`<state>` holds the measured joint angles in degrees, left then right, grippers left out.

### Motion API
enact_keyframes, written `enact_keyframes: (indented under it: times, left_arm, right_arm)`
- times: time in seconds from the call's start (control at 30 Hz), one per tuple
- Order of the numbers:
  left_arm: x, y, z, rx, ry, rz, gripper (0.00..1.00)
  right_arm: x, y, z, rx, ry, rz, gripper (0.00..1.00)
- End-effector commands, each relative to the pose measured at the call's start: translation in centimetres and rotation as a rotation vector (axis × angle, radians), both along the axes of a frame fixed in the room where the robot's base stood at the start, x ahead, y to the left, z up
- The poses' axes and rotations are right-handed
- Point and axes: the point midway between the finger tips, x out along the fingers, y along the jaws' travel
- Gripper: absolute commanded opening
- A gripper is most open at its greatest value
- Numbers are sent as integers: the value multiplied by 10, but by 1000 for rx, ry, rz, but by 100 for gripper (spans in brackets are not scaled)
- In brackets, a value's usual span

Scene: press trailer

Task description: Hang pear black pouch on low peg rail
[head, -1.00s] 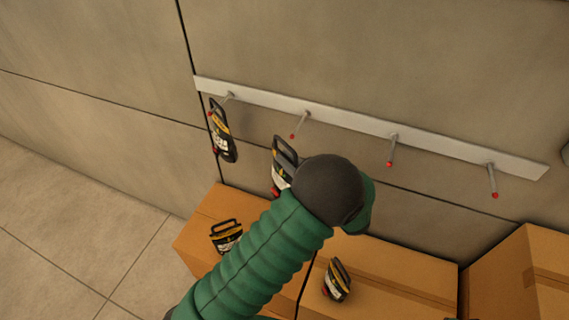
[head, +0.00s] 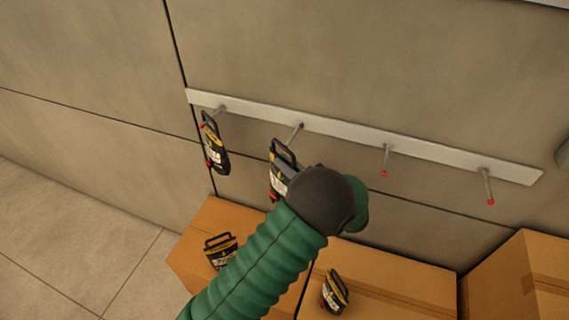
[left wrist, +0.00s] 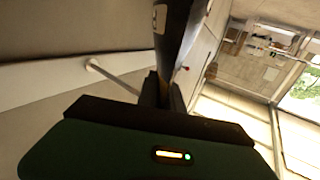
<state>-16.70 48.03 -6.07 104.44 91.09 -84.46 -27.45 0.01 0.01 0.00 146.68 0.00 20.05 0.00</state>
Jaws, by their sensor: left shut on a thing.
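A black pouch (head: 281,172) with a yellow band, white label and looped handle is held upright by my left gripper (left wrist: 165,88), which is shut on it. In the head view my dark wrist hides the fingers. The pouch's handle is at the end of the second peg from the left (head: 296,133) on the low peg rail (head: 345,131). I cannot tell whether the loop is around the peg. In the left wrist view the dark pouch (left wrist: 175,30) rises from the jaws, with a peg (left wrist: 115,78) just left of it. My right gripper is not in view.
A similar pouch (head: 214,145) hangs on the leftmost peg. Two more lie on cardboard boxes (head: 395,275) below, one at the left (head: 221,250) and one near the middle (head: 334,292). The two right pegs (head: 386,160) are bare.

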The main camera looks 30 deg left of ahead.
Motion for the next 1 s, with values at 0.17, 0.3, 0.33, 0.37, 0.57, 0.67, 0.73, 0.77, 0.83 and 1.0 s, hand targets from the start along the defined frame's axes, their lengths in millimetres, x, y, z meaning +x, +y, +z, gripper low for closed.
enact_keyframes:
  times: [0.17, 0.3, 0.33, 0.37, 0.57, 0.67, 0.73, 0.77, 0.83, 1.0]
  left_arm:
    - [0, 1, 3, 4, -4, 1, 0]
    - [5, 2, 2, 4, -5, 1, 0]
    - [6, 2, 2, 4, -6, 1, 0]
    - [8, 2, 2, 4, -6, 1, 0]
    - [18, 5, 2, 4, -5, 1, 0]
    - [23, 6, 3, 4, -5, 1, 0]
    - [26, 7, 3, 4, -5, 1, 0]
    - [27, 7, 3, 4, -6, 1, 0]
    - [31, 8, 4, 4, -6, 1, 0]
    - [39, 10, 4, 4, -6, 1, 0]
  right_arm:
    - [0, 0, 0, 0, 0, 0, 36]
    - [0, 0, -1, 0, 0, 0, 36]
    - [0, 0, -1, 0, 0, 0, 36]
    - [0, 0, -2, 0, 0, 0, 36]
    - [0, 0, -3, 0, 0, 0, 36]
    - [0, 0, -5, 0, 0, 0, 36]
    - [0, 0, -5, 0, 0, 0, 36]
    - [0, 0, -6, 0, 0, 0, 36]
    - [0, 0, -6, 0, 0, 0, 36]
    - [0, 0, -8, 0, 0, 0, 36]
